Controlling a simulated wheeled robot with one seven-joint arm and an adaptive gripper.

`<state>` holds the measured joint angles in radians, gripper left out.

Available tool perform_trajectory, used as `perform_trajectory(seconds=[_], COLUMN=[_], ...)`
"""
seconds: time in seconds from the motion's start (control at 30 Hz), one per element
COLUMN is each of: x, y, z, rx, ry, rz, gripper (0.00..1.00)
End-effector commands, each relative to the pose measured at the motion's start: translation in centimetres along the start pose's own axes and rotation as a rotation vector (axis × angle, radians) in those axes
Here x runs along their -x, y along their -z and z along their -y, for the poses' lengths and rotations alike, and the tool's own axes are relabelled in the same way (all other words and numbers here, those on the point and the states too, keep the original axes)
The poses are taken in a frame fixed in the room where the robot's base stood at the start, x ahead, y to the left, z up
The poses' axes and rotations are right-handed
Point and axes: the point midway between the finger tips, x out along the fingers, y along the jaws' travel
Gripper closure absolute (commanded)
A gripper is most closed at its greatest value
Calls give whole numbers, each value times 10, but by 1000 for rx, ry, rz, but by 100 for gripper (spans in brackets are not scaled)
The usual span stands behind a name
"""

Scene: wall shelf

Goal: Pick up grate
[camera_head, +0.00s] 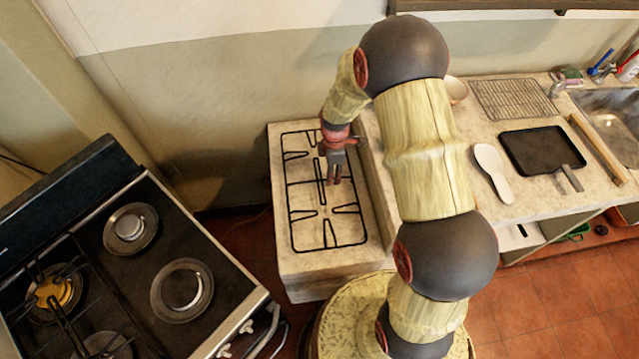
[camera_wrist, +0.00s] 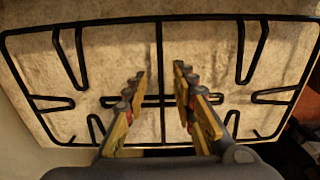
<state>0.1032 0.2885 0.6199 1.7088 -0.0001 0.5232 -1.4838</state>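The grate (camera_head: 303,182) is a black wire frame with inner prongs, lying flat on a pale stone-topped counter (camera_head: 310,263) left of my arm. My gripper (camera_head: 334,181) points down over the middle of the grate. In the wrist view, the grate (camera_wrist: 159,50) spans most of the picture. There my gripper (camera_wrist: 159,72) is open, with its two fingers apart on either side of the grate's central bar. Nothing is held between them. I cannot tell whether the fingertips touch the grate or the counter. The fingers hide parts of the grate's near bars.
A stove (camera_head: 155,265) stands at left, across a gap from the counter. A raised divider (camera_head: 376,185) edges the counter's right side. Beyond it are a white spoon-shaped item (camera_head: 494,174), a black pan (camera_head: 541,150), a wire rack (camera_head: 512,98) and a sink (camera_head: 612,110).

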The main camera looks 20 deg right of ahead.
Motion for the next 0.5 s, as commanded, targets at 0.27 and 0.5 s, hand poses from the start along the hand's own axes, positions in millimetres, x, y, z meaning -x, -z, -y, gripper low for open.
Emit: perform_trajectory(seconds=[0.27, 0.5], x=[-36, -35], y=[-2, -2], z=[1, 1], rx=[-1, -1], ry=[1, 1], rz=[0, 0], gripper=[73, 76])
